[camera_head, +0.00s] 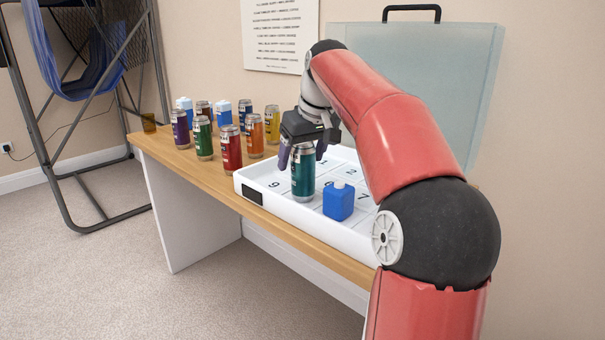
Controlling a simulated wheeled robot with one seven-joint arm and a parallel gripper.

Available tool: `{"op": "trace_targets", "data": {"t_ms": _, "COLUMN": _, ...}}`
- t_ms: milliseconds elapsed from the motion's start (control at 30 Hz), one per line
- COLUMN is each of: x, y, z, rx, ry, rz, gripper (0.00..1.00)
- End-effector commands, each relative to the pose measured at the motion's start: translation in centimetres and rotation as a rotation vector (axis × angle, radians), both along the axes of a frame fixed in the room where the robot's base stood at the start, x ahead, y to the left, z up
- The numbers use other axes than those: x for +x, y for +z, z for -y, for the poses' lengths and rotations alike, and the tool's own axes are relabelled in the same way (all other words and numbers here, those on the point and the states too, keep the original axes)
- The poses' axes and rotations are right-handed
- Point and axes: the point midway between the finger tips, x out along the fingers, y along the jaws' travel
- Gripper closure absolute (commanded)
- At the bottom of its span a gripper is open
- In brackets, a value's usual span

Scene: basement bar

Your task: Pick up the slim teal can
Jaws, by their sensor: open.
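The slim teal can (303,174) stands upright in the white numbered tray (270,205), near its front left part, with a 9 to its left. My gripper (302,156) is directly above the can, pointing down. Its fingers are open, one to the left of the can's top and one to the right. From this view I cannot tell whether either finger touches the can.
A blue block-shaped container (339,201) stands in the tray just right of the can. Several cans, including a red can (231,148) and an orange can (254,136), stand on the wooden table (182,160) left of the tray. A translucent case (440,85) stands behind.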

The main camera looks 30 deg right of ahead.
Motion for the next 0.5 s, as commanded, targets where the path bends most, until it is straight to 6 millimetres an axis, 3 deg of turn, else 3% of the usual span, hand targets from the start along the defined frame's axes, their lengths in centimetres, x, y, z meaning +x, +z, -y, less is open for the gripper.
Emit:
{"op": "trace_targets", "data": {"t_ms": 100, "x": 0.38, "y": -1.24, "z": 0.03, "rx": 0.000, "ry": -0.002, "rz": 0.000, "gripper": 0.27}}
{"op": "trace_targets", "data": {"t_ms": 367, "x": 0.51, "y": -1.39, "z": 0.00, "rx": -0.001, "ry": -0.002, "rz": 0.002, "gripper": 0.27}}
{"op": "trace_targets", "data": {"t_ms": 500, "x": 0.51, "y": -1.38, "z": 0.00, "rx": -0.001, "ry": -0.002, "rz": 0.001, "gripper": 0.44}}
